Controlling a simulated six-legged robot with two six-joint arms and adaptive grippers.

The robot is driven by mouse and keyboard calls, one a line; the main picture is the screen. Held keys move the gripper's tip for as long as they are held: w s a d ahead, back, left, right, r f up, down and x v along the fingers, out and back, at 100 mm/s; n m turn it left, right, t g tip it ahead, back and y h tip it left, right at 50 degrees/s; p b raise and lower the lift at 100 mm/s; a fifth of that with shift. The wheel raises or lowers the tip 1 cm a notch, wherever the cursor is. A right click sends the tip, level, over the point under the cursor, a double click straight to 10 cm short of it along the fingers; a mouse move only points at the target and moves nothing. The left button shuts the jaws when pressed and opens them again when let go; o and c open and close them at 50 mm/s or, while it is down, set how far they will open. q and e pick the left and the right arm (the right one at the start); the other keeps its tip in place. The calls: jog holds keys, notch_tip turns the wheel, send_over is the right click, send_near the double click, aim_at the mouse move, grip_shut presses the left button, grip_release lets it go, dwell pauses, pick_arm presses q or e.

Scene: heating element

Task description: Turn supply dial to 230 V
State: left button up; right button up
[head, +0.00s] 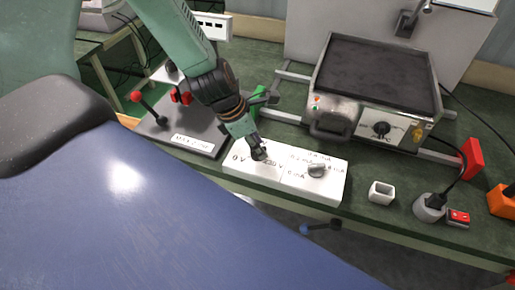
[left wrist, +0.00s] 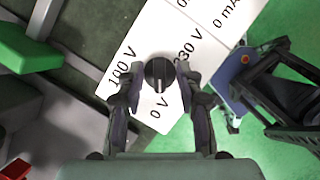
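The white supply box (head: 235,185) lies on the green bench in the head view, with 0 V and 230 V labels on its left part. My left gripper (head: 259,153) points down over that part and hides the supply dial there. In the left wrist view the black round supply dial (left wrist: 159,74) sits between the two fingertips of my left gripper (left wrist: 159,82). The fingers are apart, with small gaps beside the dial. Labels 100 V, 0 V and a partly covered 230 V surround it. My right gripper is not in view.
A second knob (head: 317,170) with mA labels is on the same box. A heating plate unit (head: 375,80) stands behind it. A red-handled lever board (head: 180,138) is at left.

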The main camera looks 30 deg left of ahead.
pick_arm(q)
jog(key=shift+s+f, duration=0.1)
dwell(0.3)
jog(key=shift+c, duration=0.9)
grip_shut()
